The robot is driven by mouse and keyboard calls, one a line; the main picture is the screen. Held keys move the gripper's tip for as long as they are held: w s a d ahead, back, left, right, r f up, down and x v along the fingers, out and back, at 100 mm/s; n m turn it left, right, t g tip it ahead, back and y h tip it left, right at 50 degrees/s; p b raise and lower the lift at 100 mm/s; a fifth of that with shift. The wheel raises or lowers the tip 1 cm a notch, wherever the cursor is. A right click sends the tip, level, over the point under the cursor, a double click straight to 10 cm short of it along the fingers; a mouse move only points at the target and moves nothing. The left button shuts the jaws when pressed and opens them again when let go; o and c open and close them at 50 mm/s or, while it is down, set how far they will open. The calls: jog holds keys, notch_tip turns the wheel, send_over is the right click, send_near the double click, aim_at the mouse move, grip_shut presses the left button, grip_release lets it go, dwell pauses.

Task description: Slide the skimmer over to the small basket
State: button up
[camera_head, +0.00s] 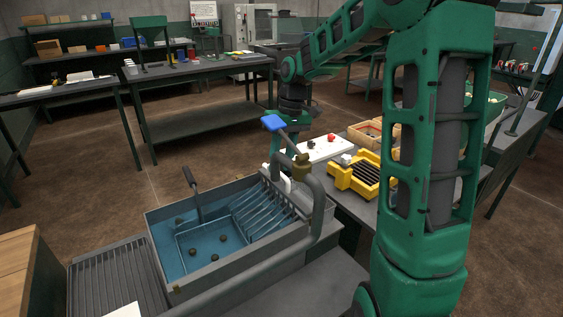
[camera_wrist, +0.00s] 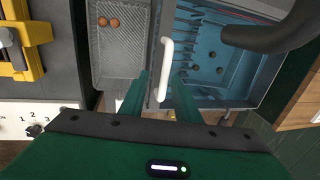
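The blue-lined tank (camera_head: 160,240) holds several dark round balls. In the wrist view the tank (camera_wrist: 262,75) is at right. The small grey mesh basket (camera_wrist: 122,62) is at left with two brown balls in it; in the head view it is mostly hidden behind a pipe. My gripper (camera_wrist: 159,78) has its fingers apart, with a white bar handle (camera_wrist: 166,55) showing between them. I cannot tell what the handle is fixed to or whether they touch.
A thick grey pipe (camera_head: 318,205) with a brass valve (camera_head: 301,166) and blue lever (camera_head: 273,122) arches close to the gripper and over the tank edge. A yellow tray (camera_head: 352,177) stands on the bench at right. A ribbed drainboard (camera_head: 112,285) lies left of the tank.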

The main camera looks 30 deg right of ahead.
jog(key=shift+a, duration=0.1)
notch_tip(320, 180, up, 10)
jog(key=d, duration=0.2)
jog(key=shift+w+r, duration=0.15)
jog(key=shift+r, duration=0.05)
dwell(0.6)
jog(key=s+d+f+m, duration=0.1)
jog(key=s+f+m, duration=0.1)
jog(key=s, duration=0.8)
jog(key=s+d+f+m+h, duration=0.1)
jog(key=s+f, duration=0.4)
jog(key=s, duration=0.6)
jog(key=s+d+f+m+h, duration=0.1)
jog(key=s+f+m, duration=0.3)
jog(key=s, duration=0.6)
jog(key=shift+s+d, duration=0.25)
jog(key=shift+s, duration=0.05)
jog(key=shift+w+f, duration=0.1)
jog(key=shift+f, duration=0.05)
jog(key=shift+w+f, duration=0.2)
jog(key=shift+w, duration=0.3)
